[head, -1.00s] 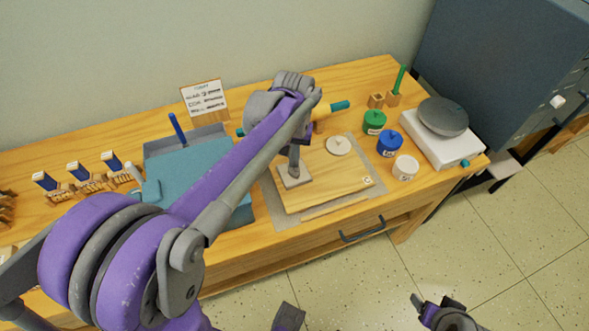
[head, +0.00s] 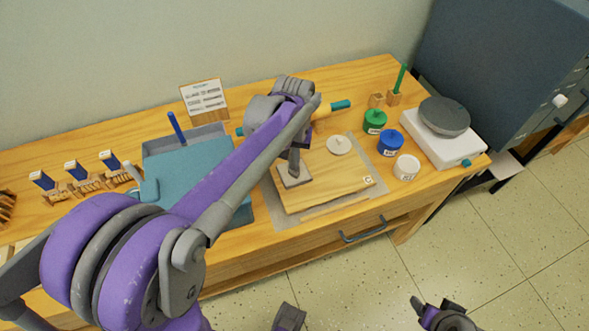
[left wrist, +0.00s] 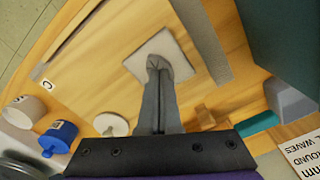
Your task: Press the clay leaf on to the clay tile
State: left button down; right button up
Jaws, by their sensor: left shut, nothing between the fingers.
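The clay tile (head: 305,182) is a pale grey square on the wooden board (head: 335,190). It also shows in the left wrist view (left wrist: 140,62). My left gripper (head: 294,174) points down on to the middle of the tile. Its fingers (left wrist: 157,68) are shut together with nothing between them, and their tips look to be touching the tile or just above it. I cannot make out the clay leaf for certain; the fingertips cover the tile's middle. My right gripper (head: 438,308) is at the bottom right, away from the table, and its jaws are unclear.
Green (head: 374,122), blue (head: 389,144) and white (head: 406,168) jars and a scale (head: 440,140) stand right. A blue tray (head: 180,180) is left. A rolling pin (head: 340,105) lies behind.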

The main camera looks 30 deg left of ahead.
pick_arm(q)
notch_tip(320, 180, up, 9)
jog(key=p, duration=0.6)
dwell(0.4)
dwell(0.3)
jog(key=s+d+f+m+t, duration=0.2)
jog(key=s+d, duration=0.1)
jog(key=s, duration=0.4)
jog(key=s+d+f+m+t+p, duration=0.1)
jog(key=s+d+f+m+t, duration=0.1)
jog(key=s, duration=0.6)
jog(key=shift+s+d+t+p, duration=0.3)
jog(key=shift+d+t, duration=0.4)
jog(key=shift+d, duration=0.2)
jog(key=shift+w, duration=0.1)
